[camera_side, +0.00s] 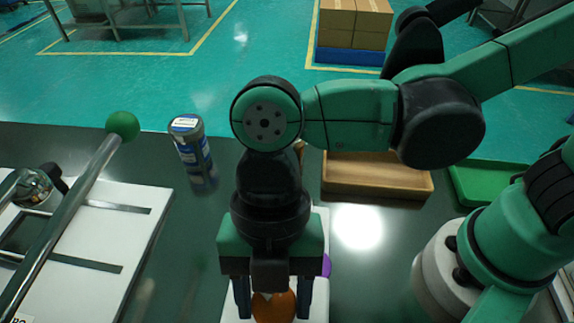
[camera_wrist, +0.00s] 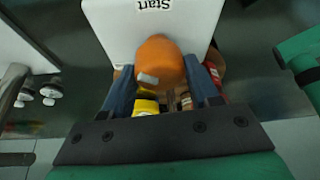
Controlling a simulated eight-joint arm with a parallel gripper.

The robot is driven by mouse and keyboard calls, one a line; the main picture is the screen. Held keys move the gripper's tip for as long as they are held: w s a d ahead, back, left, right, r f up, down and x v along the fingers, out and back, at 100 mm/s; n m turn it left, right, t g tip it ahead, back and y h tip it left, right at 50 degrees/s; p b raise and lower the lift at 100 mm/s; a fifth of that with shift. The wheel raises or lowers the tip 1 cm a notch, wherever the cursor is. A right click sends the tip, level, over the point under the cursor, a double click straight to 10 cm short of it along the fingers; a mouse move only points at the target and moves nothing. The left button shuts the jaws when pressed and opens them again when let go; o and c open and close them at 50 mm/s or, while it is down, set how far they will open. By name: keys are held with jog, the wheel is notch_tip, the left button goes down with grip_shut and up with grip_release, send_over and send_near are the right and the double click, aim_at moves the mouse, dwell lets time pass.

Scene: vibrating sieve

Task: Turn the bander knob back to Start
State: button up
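The orange knob (camera_wrist: 157,62) carries a small pale mark and stands on a white panel (camera_wrist: 105,30). A "Start" label (camera_wrist: 154,4) is on the panel at the top edge of the wrist view, apart from the mark. In the side view the knob (camera_side: 273,308) shows at the bottom edge, partly cut off. My gripper (camera_side: 273,300) points down with one finger on each side of the knob. The fingers are spread, with narrow gaps beside the knob in the side view. Contact is hard to judge in the wrist view (camera_wrist: 160,75).
A green-balled metal lever (camera_side: 122,125) rises over a white slotted plate (camera_side: 120,225) at left. A labelled cylinder (camera_side: 192,150) stands behind. A wooden tray (camera_side: 375,183) and green tray (camera_side: 490,170) lie at right. A purple object (camera_side: 326,265) shows beside my gripper.

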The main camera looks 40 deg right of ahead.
jog(key=shift+m, duration=0.3)
jog(key=m, duration=0.2)
jog(key=m+t+y, duration=0.1)
jog(key=m, duration=0.1)
jog(key=shift+d+t, duration=0.1)
jog(key=shift+t, duration=0.2)
jog(key=m+t, duration=0.1)
jog(key=m, duration=0.1)
jog(key=m+t, duration=0.1)
jog(key=m, duration=0.2)
jog(key=shift+s+y, duration=0.15)
jog(key=shift+y, duration=0.15)
jog(key=shift+m, duration=0.5)
jog(key=o, duration=1.3)
jog(key=shift+c, duration=0.2)
